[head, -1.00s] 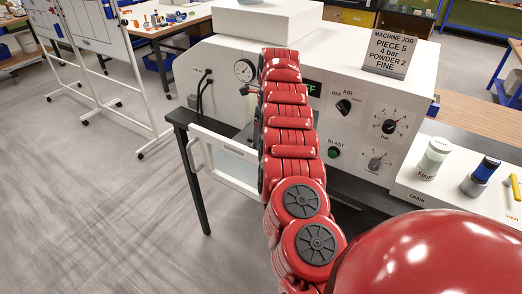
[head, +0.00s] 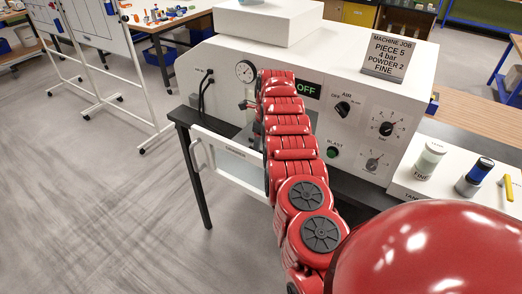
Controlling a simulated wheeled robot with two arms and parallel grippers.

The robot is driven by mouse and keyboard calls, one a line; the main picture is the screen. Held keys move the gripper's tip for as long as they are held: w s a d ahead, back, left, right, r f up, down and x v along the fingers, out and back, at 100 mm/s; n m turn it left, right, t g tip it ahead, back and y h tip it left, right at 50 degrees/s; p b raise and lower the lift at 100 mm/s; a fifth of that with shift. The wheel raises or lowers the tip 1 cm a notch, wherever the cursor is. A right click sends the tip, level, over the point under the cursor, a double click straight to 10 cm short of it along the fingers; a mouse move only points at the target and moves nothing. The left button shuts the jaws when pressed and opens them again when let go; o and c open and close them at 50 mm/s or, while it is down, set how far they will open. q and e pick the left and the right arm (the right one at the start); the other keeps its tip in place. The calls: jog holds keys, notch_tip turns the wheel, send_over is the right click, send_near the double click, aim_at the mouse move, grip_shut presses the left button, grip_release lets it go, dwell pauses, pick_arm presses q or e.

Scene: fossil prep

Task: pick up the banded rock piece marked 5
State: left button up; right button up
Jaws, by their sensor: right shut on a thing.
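The banded rock piece marked 5 cannot be made out in the head view. My right arm runs up the middle in front of the white blasting machine (head: 222,60). My left gripper is not in view. A job sign (head: 388,57) on the machine reads piece 5, 4 bar, powder 2, fine.
The machine's display (head: 307,89) reads OFF. Dials and a green blast button (head: 332,153) are on its front. A wheeled whiteboard (head: 90,25) stands left. The floor at left is clear.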

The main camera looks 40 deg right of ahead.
grip_shut()
